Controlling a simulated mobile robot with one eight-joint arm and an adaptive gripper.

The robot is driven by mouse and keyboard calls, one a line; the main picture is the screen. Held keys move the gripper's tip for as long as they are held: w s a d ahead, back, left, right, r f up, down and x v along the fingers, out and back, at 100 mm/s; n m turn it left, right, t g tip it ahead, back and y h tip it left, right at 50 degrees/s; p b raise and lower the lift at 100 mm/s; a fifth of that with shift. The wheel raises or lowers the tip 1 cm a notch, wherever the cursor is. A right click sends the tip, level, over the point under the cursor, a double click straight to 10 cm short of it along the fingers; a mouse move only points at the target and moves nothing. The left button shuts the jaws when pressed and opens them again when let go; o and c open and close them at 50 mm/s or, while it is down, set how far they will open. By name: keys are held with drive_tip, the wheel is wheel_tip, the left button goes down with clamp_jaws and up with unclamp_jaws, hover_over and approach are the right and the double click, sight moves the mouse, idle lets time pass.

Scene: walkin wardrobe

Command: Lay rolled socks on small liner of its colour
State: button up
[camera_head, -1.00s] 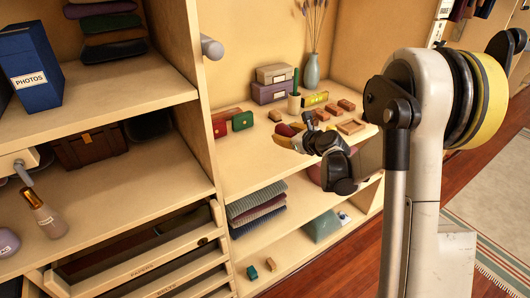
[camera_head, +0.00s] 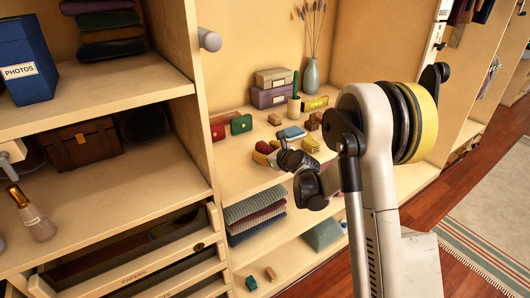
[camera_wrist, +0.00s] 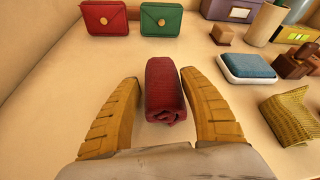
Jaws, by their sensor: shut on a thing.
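The dark red rolled socks (camera_wrist: 165,92) are between the two yellow fingers of my gripper (camera_wrist: 163,105) in the wrist view. The gripper is shut on them, low over the shelf; I cannot tell whether they touch it. In the head view the gripper (camera_head: 267,153) and the red roll (camera_head: 263,147) are at the shelf's front left. A blue pad with a white rim (camera_wrist: 247,68) lies to the right, and it also shows in the head view (camera_head: 291,132). I cannot make out a red liner.
A red pouch (camera_wrist: 104,17) and a green pouch (camera_wrist: 161,19) stand behind. A yellow woven item (camera_wrist: 290,115) lies at right, near brown blocks (camera_wrist: 292,66). Stacked boxes (camera_head: 270,95) and a vase (camera_head: 312,75) stand at the back. A divider (camera_head: 190,90) rises at left.

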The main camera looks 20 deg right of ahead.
drive_tip(key=shift+f, duration=0.15)
drive_tip(key=o, duration=1.1)
drive_tip(key=shift+o, duration=0.2)
